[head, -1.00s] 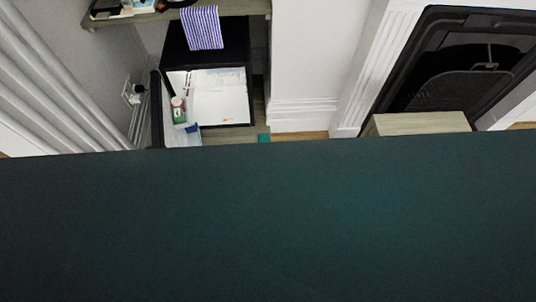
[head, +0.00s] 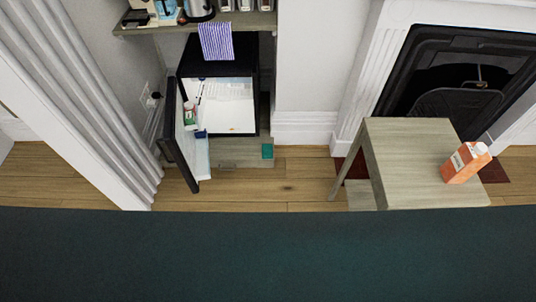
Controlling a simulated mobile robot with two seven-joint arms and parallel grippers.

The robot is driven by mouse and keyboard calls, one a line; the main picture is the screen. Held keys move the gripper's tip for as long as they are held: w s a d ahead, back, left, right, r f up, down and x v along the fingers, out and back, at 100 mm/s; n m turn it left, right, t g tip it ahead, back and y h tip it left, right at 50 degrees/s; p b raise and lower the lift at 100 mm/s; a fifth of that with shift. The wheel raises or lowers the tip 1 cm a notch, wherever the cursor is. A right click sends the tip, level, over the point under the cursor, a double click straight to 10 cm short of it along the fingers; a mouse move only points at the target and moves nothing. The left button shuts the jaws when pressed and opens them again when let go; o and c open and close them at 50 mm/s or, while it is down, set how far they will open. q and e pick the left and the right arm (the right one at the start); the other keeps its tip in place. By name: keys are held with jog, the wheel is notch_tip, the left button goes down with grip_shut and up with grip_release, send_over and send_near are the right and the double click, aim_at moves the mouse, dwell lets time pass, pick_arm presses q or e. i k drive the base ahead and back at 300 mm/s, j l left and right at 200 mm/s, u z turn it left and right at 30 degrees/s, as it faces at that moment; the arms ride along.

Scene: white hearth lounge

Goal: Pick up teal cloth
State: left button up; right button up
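A small teal patch (head: 267,151), which looks like the teal cloth, lies low down beside the open mini fridge (head: 256,105), at the edge of a pale wooden base (head: 236,153). It is small in the head view, and I cannot tell whether it is folded. Neither of my grippers is in view.
A wide dark teal surface (head: 268,258), perhaps a sofa back, fills the foreground. The fridge door (head: 182,150) stands open to the left. A wooden table (head: 410,150) with an orange carton (head: 465,162) stands at right. Bare wooden floor (head: 285,180) lies between.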

aim_at(267, 149)
jog(key=i+z, duration=0.25)
jog(key=i, duration=0.2)
jog(key=i+j+z, duration=0.3)
jog(key=i, duration=0.2)
jog(key=i+j+z, duration=0.25)
jog(key=i, duration=0.2)
jog(key=i+j+z, duration=0.25)
jog(key=i+j, duration=0.05)
jog(key=i, duration=0.1)
